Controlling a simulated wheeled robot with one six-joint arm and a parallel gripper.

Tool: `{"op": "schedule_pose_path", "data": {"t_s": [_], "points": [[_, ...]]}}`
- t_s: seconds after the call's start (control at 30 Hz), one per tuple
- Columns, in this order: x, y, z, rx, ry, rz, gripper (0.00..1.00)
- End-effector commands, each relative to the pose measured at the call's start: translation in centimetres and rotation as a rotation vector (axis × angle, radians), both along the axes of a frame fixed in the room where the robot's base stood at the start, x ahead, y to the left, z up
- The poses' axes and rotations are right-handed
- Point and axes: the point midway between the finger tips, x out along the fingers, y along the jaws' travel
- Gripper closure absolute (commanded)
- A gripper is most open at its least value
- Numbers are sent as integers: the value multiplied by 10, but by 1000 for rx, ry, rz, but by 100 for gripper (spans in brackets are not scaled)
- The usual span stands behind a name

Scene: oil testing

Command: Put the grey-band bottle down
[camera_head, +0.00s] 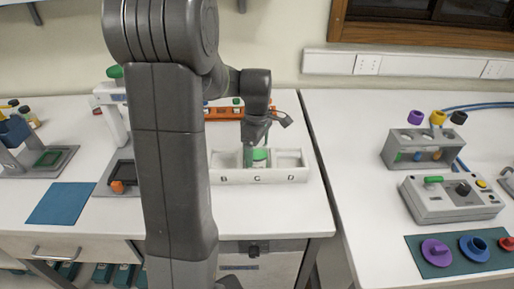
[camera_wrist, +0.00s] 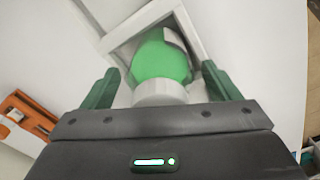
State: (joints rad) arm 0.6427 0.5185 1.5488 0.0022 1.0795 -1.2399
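The bottle (camera_wrist: 162,62) with a green top stands in a compartment of the white rack (camera_head: 220,175). In the head view its green top (camera_head: 260,154) shows above the middle compartment, marked C. A pale grey-white round part (camera_wrist: 160,93) shows at its near end in the wrist view. My gripper (camera_wrist: 160,85) is right over it, with one green finger on each side. The fingers are spread, with a visible gap to the bottle on both sides. The lower bottle is hidden by the rack.
Compartments B and D beside it look empty. An orange rack (camera_head: 222,113) with small bottles stands behind. A dark tray device (camera_head: 122,175) and a blue mat (camera_head: 62,203) lie left. On the right table are a grey holder (camera_head: 425,150) and a control box (camera_head: 450,199).

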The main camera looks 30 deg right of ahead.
Motion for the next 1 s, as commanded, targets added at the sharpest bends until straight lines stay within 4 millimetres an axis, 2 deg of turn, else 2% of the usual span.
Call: {"op": "schedule_pose_path", "data": {"t_s": [0.37,0.47,0.8,1.0], "points": [[0,0,6,-1,-2,0,16],[1,-1,19,-2,-3,0,16],[1,-1,92,-3,-4,0,16],[1,-1,117,-1,-2,0,16]]}}
